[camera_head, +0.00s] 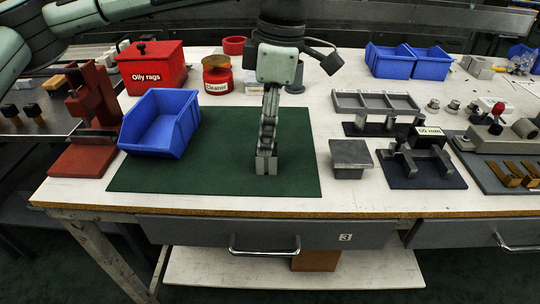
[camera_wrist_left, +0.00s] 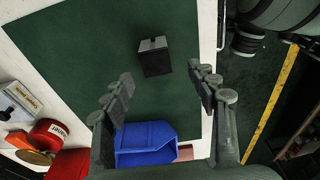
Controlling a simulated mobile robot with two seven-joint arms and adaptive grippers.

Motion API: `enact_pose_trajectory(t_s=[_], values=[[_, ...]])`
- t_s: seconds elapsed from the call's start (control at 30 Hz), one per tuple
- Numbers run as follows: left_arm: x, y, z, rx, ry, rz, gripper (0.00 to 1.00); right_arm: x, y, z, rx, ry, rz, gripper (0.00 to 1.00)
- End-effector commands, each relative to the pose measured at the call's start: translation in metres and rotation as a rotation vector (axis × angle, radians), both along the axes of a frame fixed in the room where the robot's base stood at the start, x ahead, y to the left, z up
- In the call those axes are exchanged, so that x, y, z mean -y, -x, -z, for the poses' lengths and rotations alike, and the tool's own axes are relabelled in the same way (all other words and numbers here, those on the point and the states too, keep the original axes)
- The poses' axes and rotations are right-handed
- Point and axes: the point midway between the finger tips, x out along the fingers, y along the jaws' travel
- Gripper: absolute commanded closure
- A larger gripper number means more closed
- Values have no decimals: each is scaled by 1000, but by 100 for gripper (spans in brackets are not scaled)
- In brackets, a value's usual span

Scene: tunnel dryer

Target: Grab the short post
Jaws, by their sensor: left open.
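The short post, a small dark grey block with a notch in its top, stands on the green mat (camera_head: 215,178); it shows in the head view (camera_head: 266,166) and in the left wrist view (camera_wrist_left: 154,60). My left gripper (camera_head: 268,140) points down over the post, its fingers seen edge-on in the head view. In the left wrist view the left gripper (camera_wrist_left: 160,92) is open, with fingers wide apart and nothing between the tips. The post lies beyond the tips, roughly in line with the gap. Whether the fingertips overlap the post's top is unclear. My right gripper is out of view.
A blue bin (camera_head: 160,122) sits on the mat left of the post and shows in the wrist view (camera_wrist_left: 146,142). A grey block (camera_head: 351,158) stands right of the mat. Behind are a Cleaner tin (camera_head: 217,75) and an Oily rags box (camera_head: 152,68). The front of the mat is clear.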

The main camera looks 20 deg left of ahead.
Motion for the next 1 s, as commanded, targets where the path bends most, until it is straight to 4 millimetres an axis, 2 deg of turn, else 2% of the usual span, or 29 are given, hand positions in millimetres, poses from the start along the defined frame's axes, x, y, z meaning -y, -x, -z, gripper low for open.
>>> enact_pose_trajectory(t_s=[0.2,0.3,0.57,1.0], values=[[-2,-4,32,-2,0,-2,41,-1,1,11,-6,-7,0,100],[-3,-3,40,-1,1,-2,41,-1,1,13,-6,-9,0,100],[-3,-4,43,0,2,-1,43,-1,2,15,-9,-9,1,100],[-3,-4,42,0,2,-1,96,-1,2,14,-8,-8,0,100]])
